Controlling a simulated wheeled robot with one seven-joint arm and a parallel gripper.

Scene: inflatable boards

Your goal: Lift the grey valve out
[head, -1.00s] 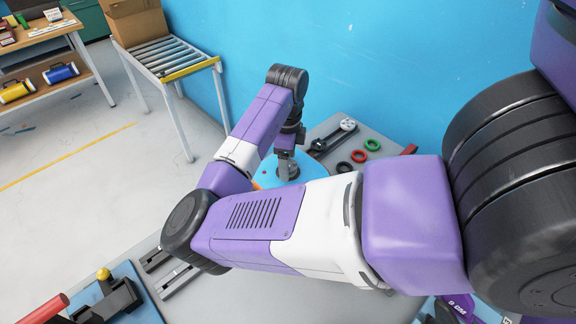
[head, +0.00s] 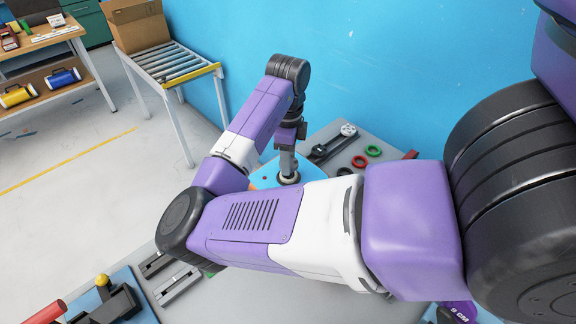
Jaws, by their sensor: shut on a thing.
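My gripper (head: 288,160) points straight down over the blue inflatable board (head: 262,178) on the grey table. It is shut on a grey thing at the board, which I take to be the grey valve (head: 289,179). A round grey rim shows just below the fingers. The fingertips are small and hard to make out, and I cannot tell whether the valve is still seated or clear of the board. My own arm hides the near part of the board.
Right of the gripper on the grey table (head: 325,133) lie a dark wrench-like tool (head: 334,143), a red ring (head: 360,161), a green ring (head: 374,150) and a black ring (head: 345,171). A blue wall stands behind. A black clamp-like device (head: 108,303) is at the lower left.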

